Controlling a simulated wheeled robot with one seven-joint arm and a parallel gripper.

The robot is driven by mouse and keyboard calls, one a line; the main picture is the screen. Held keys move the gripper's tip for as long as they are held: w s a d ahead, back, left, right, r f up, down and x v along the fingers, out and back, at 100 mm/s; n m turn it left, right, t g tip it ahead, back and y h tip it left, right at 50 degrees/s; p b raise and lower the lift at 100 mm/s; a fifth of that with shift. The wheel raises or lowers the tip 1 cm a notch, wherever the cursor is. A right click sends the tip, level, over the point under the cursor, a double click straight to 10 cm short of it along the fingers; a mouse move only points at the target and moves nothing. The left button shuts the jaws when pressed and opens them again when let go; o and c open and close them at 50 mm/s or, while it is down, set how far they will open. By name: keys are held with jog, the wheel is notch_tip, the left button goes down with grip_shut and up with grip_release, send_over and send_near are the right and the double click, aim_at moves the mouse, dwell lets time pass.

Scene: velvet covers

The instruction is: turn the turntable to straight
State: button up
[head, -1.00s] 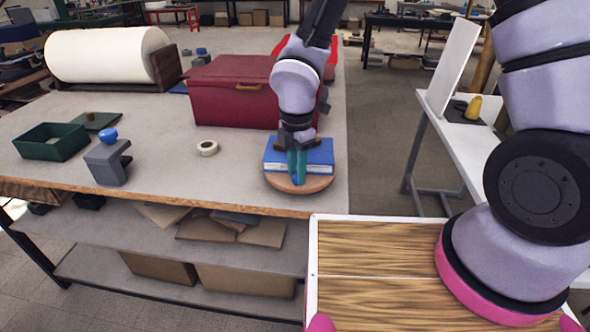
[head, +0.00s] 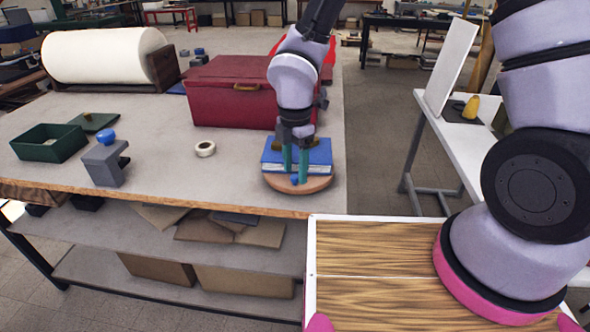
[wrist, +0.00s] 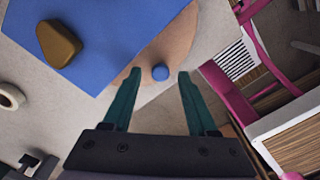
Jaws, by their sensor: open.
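The turntable (head: 316,187) is a round wooden disc near the front right corner of the grey table, and it also shows in the wrist view (wrist: 176,48). A blue book or box (head: 318,152) lies on it, with a brown block-like piece (wrist: 59,43) on its top in the wrist view. A small blue knob (wrist: 160,72) stands near the disc's rim. My gripper (head: 295,180) is open, its two teal fingers pointing down over the front of the disc. In the wrist view the knob is between the fingertips (wrist: 159,76), with a gap on both sides.
A red chest (head: 235,95) stands close behind the turntable. A white side table (head: 452,150) is to the right, across a floor gap.

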notch_tip(320, 180, up, 10)
dwell(0.3)
jog(key=shift+f, duration=0.1)
jog(key=w+d+r+m+t, duration=0.2)
jog(key=d+r+m, duration=0.5)
jog(key=d+m, duration=0.1)
jog(key=w+d+r+m+t, duration=0.1)
jog(key=w+d+r+m, duration=0.2)
jog(key=d+r+m, duration=0.5)
jog(key=s+d+r+m+t+y, duration=0.1)
jog(key=s+d+r+m+t, duration=0.1)
jog(key=d+m, duration=0.4)
jog(key=s+d+r+m+t+y, duration=0.1)
jog(key=s+d+r+m+t, duration=0.1)
jog(key=s+d+r+m, duration=0.2)
notch_tip(320, 180, up, 3)
jog(key=d+m, duration=0.2)
jog(key=m, duration=0.2)
jog(key=shift+s, duration=0.4)
jog(key=shift+r, duration=0.1)
